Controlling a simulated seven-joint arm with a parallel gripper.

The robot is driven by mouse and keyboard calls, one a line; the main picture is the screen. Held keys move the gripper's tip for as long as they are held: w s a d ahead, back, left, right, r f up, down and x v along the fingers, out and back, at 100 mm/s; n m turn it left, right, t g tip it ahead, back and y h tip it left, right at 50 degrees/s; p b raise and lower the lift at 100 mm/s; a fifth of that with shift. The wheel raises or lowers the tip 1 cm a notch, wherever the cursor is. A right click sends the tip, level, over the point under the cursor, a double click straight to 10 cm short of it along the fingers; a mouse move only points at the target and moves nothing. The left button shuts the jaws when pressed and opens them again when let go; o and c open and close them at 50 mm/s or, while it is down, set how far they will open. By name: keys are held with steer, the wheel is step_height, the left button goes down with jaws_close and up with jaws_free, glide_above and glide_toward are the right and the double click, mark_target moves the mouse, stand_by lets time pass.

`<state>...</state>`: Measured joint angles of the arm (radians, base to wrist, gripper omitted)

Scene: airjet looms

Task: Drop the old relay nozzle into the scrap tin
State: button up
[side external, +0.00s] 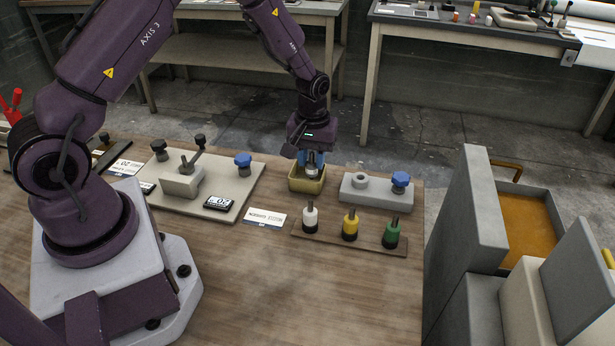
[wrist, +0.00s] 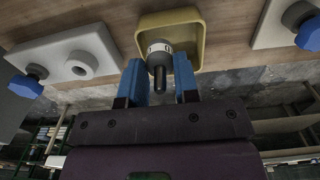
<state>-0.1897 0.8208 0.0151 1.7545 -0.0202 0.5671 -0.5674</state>
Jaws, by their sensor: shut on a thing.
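The old relay nozzle (side external: 311,171) is a small grey and white cylinder with a dark stem. My gripper (side external: 311,157) points down and is shut on it, with the nozzle between the blue fingers. The scrap tin (side external: 307,188) is a small yellow open box on the bench, directly below. In the wrist view the nozzle (wrist: 159,52) shows against the opening of the tin (wrist: 196,38), between my gripper's fingertips (wrist: 160,75). The exact height of the nozzle over the tin floor is hard to tell.
A grey block with a blue knob (side external: 400,180) stands just right of the tin. A rack (side external: 330,236) holds white, yellow and green-collared nozzles in front. A pale fixture plate (side external: 228,180) with knobs lies left. Large grey machine parts (side external: 470,210) stand at the right.

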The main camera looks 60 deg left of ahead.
steer(key=shift+f, duration=0.55)
steer(key=o, duration=1)
step_height(320, 180, up, 13)
steer(key=shift+r, duration=0.1)
